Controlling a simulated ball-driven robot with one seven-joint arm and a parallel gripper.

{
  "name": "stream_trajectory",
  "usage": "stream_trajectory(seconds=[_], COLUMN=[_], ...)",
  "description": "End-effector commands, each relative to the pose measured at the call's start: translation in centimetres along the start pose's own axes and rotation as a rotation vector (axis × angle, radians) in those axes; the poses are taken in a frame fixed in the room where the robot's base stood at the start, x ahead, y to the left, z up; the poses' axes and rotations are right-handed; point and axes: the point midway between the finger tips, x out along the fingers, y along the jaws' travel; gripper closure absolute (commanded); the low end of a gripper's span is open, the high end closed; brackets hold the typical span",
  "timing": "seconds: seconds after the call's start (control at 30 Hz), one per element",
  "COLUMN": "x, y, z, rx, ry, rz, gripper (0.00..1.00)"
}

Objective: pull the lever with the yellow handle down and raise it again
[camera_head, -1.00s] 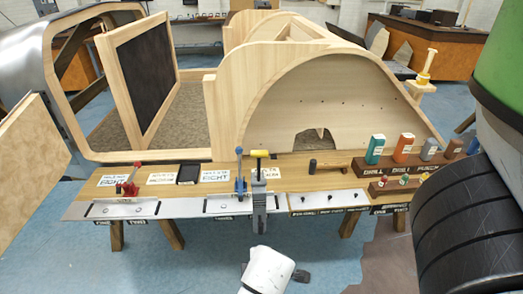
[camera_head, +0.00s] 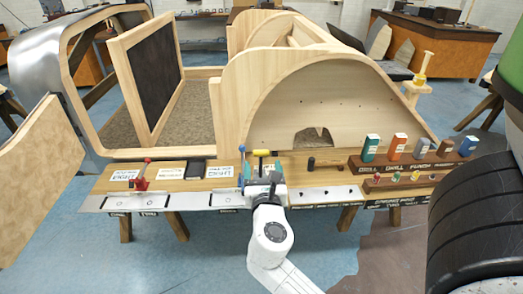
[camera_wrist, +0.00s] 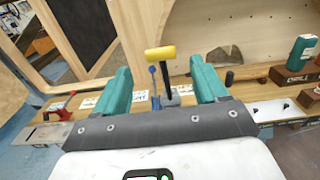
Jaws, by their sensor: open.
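The lever has a yellow crossbar handle (camera_head: 261,153) on a dark rod and stands upright at the bench's front part. In the wrist view the yellow handle (camera_wrist: 160,53) shows ahead, between the two teal fingers. My gripper (camera_head: 262,170) is at the bench edge just in front of the lever. It is open, with the fingers (camera_wrist: 160,70) wide apart to the left and right of the lever. No contact with the handle is visible. The lever's base is partly hidden behind my gripper.
A blue-handled lever (camera_wrist: 153,76) stands close to the left of the yellow one. A red lever (camera_head: 140,176) is farther left. A dark hammer-like knob (camera_head: 311,163) and wooden block racks (camera_head: 408,162) with boxes are to the right. The wooden frame rises behind.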

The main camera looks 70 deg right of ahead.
Motion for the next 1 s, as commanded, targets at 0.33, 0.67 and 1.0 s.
stream_trajectory(seconds=[0.33,0.67,1.0], x=[6.1,8.1,8.1], y=[0.0,0.0,0.0], z=[0.1,0.0,0.0], rx=[0.004,0.004,0.004], ry=[0.001,0.002,0.002], rz=[-0.003,-0.001,-0.001], gripper=[0.28,0.28,0.4])
